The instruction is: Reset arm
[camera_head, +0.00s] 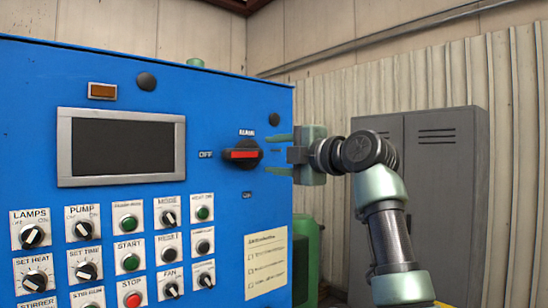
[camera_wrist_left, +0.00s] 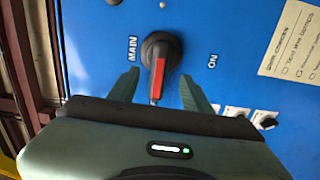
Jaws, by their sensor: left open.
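The MAIN rotary switch (camera_head: 241,154) has a black round knob with a red bar and sits on the blue control panel. Its red bar lies level in the head view, in line with the OFF label on its left; ON is below. My left gripper (camera_head: 274,154) is at the right of the knob with its jaws apart. In the left wrist view, the fingers of my left gripper (camera_wrist_left: 159,83) stand on either side of the lower part of the switch (camera_wrist_left: 159,67), apparently with gaps. My right gripper is not in view.
The blue panel (camera_head: 215,115) carries a dark screen (camera_head: 120,147), several knobs and buttons and a paper checklist (camera_head: 266,262). A grey locker (camera_head: 440,170) stands at the right before a corrugated wall. A green object (camera_head: 308,250) stands beside the panel's right edge.

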